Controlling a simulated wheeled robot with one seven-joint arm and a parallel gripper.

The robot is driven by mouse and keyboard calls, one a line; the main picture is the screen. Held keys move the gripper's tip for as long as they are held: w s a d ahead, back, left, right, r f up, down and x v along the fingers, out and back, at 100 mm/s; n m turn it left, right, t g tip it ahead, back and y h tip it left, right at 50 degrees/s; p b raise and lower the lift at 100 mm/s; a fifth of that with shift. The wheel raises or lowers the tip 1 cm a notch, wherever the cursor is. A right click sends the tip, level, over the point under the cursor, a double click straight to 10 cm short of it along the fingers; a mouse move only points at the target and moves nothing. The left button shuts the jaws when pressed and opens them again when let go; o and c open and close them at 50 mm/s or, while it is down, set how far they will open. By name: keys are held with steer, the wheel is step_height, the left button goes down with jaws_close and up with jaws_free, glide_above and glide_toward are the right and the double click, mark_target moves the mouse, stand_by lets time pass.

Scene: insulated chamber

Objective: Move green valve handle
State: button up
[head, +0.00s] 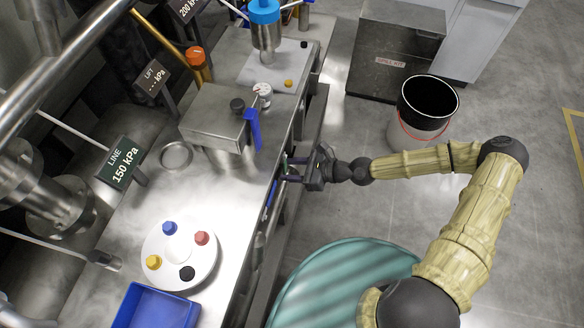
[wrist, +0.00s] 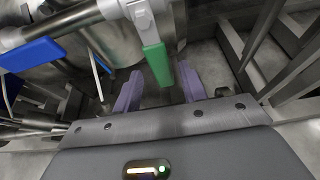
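The green valve handle (wrist: 157,62) hangs from a metal fitting on a pipe in the wrist view. Its lower end lies between the two purple fingers of my gripper (wrist: 161,78) in the picture, with a gap on each side. In the head view my gripper (head: 291,169) is at the front edge of the steel bench, fingers pointing left. A small bit of the green handle (head: 284,161) shows there, mostly hidden by my gripper. The fingers are apart, and I see no contact with the handle.
A blue handle (wrist: 32,54) sits left of the green one on the pipe. Another blue handle (head: 253,129) stands at the bench edge above. The bench holds a round white plate (head: 180,254) with coloured knobs and a blue tray (head: 152,308). A bucket (head: 424,112) stands on the floor.

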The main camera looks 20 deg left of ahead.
steer(key=shift+w+d, duration=0.1)
stand_by(0.3)
steer(key=shift+d+r, duration=0.2)
steer(key=shift+d, duration=0.35)
steer(key=s+v, duration=0.1)
steer(key=v, duration=1.5)
steer(key=shift+w, duration=0.35)
